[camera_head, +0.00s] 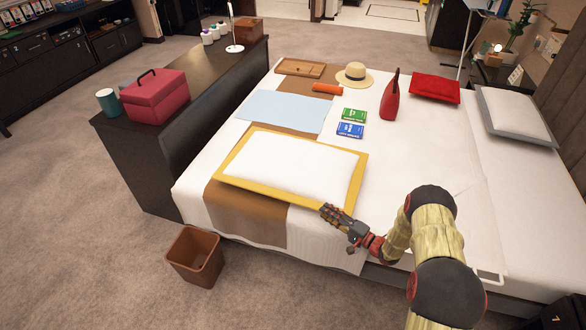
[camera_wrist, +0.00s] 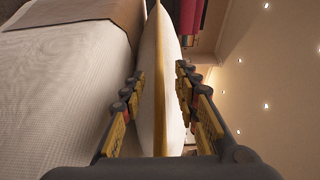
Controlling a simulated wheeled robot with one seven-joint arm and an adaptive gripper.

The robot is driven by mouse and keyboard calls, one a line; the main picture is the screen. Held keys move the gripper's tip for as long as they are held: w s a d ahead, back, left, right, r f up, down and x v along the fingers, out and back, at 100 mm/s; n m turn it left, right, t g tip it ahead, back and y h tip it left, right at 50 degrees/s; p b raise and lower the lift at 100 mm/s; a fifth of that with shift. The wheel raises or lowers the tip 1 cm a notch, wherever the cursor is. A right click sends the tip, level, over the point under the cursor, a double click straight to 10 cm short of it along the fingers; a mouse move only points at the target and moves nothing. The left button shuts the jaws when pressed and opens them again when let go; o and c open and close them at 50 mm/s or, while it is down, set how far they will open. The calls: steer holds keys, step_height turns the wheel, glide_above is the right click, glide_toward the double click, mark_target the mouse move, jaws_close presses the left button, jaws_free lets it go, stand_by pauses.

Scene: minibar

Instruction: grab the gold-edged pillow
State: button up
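The gold-edged pillow (camera_head: 290,165) lies flat on the front left part of the bed, white in the middle with a yellow-gold border. My gripper (camera_head: 331,213) is at its front right corner, low over the bed. In the wrist view the pillow (camera_wrist: 158,80) is seen edge-on and stands between the two fingers of my gripper (camera_wrist: 158,92). The fingers are spread, one on each face of the pillow. I see no clear pinch on it, though contact at the left finger is hard to judge.
The pillow overlaps a brown runner (camera_head: 245,212) on the white bed (camera_head: 440,165). A light blue cloth (camera_head: 285,111), blue box (camera_head: 350,130) and green box (camera_head: 354,114) lie behind it. A grey-edged pillow (camera_head: 515,112) is at right. A brown bin (camera_head: 195,257) stands on the floor.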

steer(key=x, duration=0.3)
steer(key=shift+f+b, duration=0.1)
steer(key=shift+b, duration=0.3)
steer(key=shift+d, duration=0.1)
steer(key=c, duration=0.4)
steer(key=c, duration=0.3)
jaws_close()
